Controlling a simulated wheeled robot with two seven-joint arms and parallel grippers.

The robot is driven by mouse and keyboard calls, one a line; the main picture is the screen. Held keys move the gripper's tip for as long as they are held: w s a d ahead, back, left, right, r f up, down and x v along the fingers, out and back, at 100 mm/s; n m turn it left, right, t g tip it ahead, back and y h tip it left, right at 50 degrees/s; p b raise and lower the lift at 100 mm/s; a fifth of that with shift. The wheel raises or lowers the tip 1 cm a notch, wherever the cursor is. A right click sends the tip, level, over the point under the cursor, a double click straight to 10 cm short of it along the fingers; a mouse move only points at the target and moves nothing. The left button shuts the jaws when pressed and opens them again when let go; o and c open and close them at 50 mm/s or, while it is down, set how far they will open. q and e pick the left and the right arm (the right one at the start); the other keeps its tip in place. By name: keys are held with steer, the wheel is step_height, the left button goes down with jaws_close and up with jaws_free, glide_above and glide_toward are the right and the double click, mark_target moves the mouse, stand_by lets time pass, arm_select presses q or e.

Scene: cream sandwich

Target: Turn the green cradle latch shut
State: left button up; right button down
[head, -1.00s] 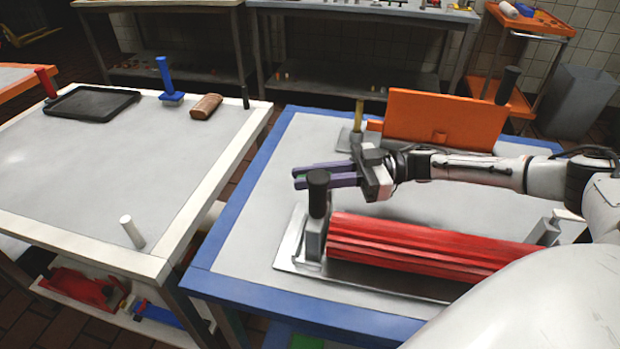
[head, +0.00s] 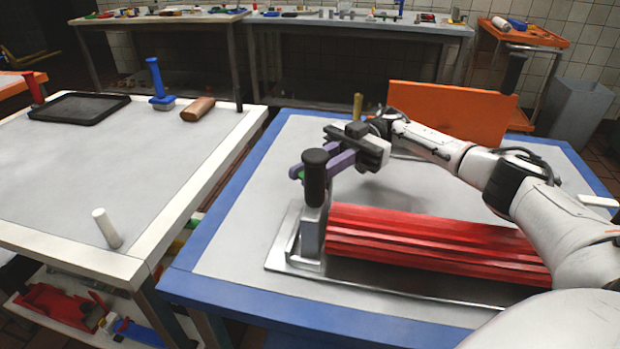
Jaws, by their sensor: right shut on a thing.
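The metal cradle (head: 280,252) stands near the front of the blue-edged table and holds a long red ribbed roll (head: 430,240). A black-topped post (head: 314,178) rises at the cradle's left end. My right gripper (head: 299,174) reaches in from the right behind this post. Its purple fingers are shut on a small green piece, the green latch (head: 301,176). Only a bit of green shows between the fingers; the post and fingers hide the rest, so I cannot tell its angle. My left gripper is out of view.
An orange panel (head: 450,112) stands at the back of the blue-edged table (head: 240,283). The white-edged table (head: 60,245) at left carries a black tray (head: 80,107), a blue-handled tool (head: 158,84), a brown block (head: 198,108) and a white peg (head: 107,228).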

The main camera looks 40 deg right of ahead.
steer(key=shift+r, duration=0.1)
stand_by(0.3)
steer(key=c, duration=1.7)
jaws_free()
step_height(320, 180, up, 9)
steer(key=shift+r+p, duration=0.1)
steer(key=shift+p, duration=0.65)
steer(key=shift+r, duration=0.4)
steer(key=shift+c, duration=0.3)
